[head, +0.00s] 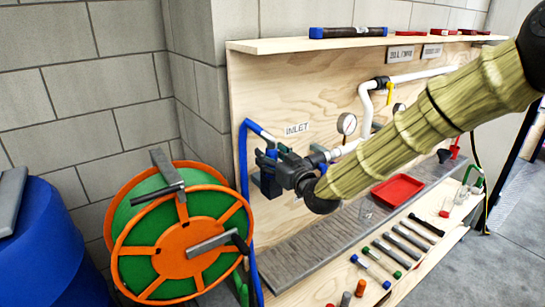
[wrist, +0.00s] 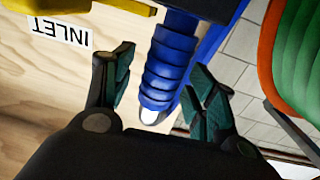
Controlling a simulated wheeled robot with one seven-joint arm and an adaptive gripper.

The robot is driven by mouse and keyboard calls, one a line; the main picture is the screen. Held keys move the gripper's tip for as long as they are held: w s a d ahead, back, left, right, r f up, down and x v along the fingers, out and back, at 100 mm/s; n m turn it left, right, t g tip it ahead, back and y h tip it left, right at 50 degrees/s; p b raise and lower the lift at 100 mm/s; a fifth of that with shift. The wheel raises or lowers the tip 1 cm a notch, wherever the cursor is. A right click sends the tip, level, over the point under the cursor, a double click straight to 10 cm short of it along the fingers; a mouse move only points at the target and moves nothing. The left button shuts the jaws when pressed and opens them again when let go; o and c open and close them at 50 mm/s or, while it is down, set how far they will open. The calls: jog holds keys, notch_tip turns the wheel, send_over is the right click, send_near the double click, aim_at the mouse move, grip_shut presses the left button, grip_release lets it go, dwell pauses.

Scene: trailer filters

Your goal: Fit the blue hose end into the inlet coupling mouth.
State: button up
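The blue hose (head: 243,165) rises along the board's left edge and bends over near its top, close to my gripper. My gripper (head: 270,160) is in front of the board, left of and below the INLET label (head: 297,129). In the wrist view, its two fingers (wrist: 160,85) are apart, with a ribbed blue hose part (wrist: 172,75) between them. A gap shows on the left finger's side; contact on the right is unclear. A pale tip (wrist: 150,116) shows at the near end of the ribbed part. The inlet coupling mouth is not clearly visible; white pipe (head: 346,148) continues to the right.
An orange and green hose reel (head: 185,235) stands left of the board, near a blue barrel (head: 55,250). A red tray (head: 397,190) and several tools lie on the bench at right. A gauge (head: 347,123) sits above the pipe.

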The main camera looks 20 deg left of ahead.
jog(key=v, duration=1.2)
jog(key=s+d+f+m+g+h, duration=0.2)
jog(key=s+d+f+h, duration=0.3)
jog(key=f, duration=0.7)
jog(key=s+d+f+m+g, duration=0.15)
jog(key=s+d+f, duration=0.25)
jog(key=d+f, duration=0.55)
jog(key=s+d+f+m+g+h, duration=0.2)
jog(key=s+d+f+m+h, duration=0.15)
jog(key=f, duration=1.05)
jog(key=s+d+f+m+g+h, duration=0.1)
jog(key=s+d+f+g, duration=0.1)
jog(key=s+d+f, duration=0.3)
jog(key=s+d+f+m+g+h, duration=0.1)
jog(key=s+d+f, duration=0.4)
jog(key=s, duration=0.8)
jog(key=s+d+f+m+g+h, duration=0.1)
jog(key=s+d+f+g+h, duration=0.2)
jog(key=s+d+f, duration=0.2)
jog(key=s+d, duration=0.3)
jog(key=s, duration=0.1)
jog(key=shift+s+d+f, duration=0.15)
jog(key=shift+s+d, duration=0.1)
jog(key=shift+s, duration=0.15)
